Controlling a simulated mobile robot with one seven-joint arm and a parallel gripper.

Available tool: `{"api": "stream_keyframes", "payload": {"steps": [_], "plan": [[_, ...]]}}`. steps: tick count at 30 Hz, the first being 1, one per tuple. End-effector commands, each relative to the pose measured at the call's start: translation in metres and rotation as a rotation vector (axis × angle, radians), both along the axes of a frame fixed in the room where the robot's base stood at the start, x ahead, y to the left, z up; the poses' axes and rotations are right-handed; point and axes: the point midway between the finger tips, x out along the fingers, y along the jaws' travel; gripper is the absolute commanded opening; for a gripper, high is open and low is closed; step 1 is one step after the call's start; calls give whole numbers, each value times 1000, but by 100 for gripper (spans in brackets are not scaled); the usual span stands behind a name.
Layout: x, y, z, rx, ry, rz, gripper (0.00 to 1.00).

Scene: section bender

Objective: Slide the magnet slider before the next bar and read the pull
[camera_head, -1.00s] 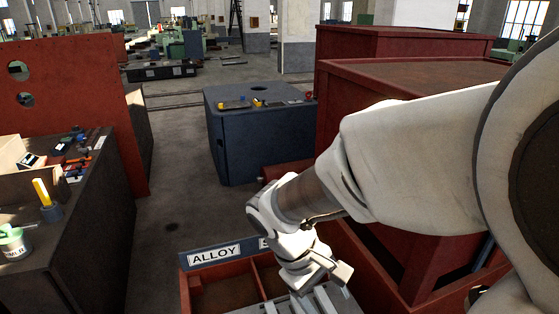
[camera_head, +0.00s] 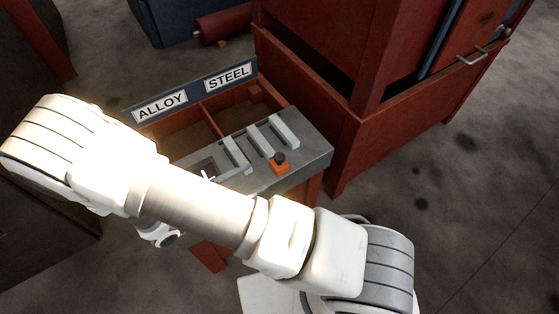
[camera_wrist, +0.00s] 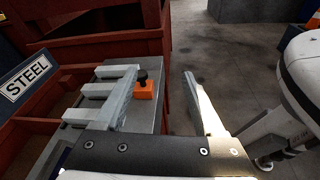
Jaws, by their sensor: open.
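The magnet slider is an orange block with a black knob (camera_head: 279,164) on the grey rack top (camera_head: 315,160). In the head view it sits just in front of the near ends of the middle bar (camera_head: 264,139) and right bar (camera_head: 284,130). A third pale bar (camera_head: 237,156) lies to their left. The slider also shows in the wrist view (camera_wrist: 145,88), beyond my gripper (camera_wrist: 160,76), whose two fingers are spread apart with nothing between them. The slider appears closer to the left finger's line, apart from it. In the head view my arm hides most of the gripper and the rack's left part.
Red bins labelled ALLOY (camera_head: 160,105) and STEEL (camera_head: 228,77) stand behind the rack. A tall red cabinet (camera_head: 330,50) rises close behind and right of it. Open floor (camera_head: 450,200) lies to the right.

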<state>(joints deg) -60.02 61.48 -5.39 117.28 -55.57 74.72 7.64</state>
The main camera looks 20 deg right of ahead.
Motion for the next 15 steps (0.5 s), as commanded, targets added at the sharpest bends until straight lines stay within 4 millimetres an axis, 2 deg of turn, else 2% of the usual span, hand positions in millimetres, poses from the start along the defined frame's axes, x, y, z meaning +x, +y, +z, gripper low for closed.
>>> {"api": "stream_keyframes", "payload": {"steps": [1, 6, 10, 15], "plan": [[-2, 3, -21, -52, 13, 59, 72], [-5, 12, -64, -189, 37, 231, 72], [-6, 16, -84, -256, 45, 318, 72], [-6, 17, -93, -289, 49, 363, 72]]}}
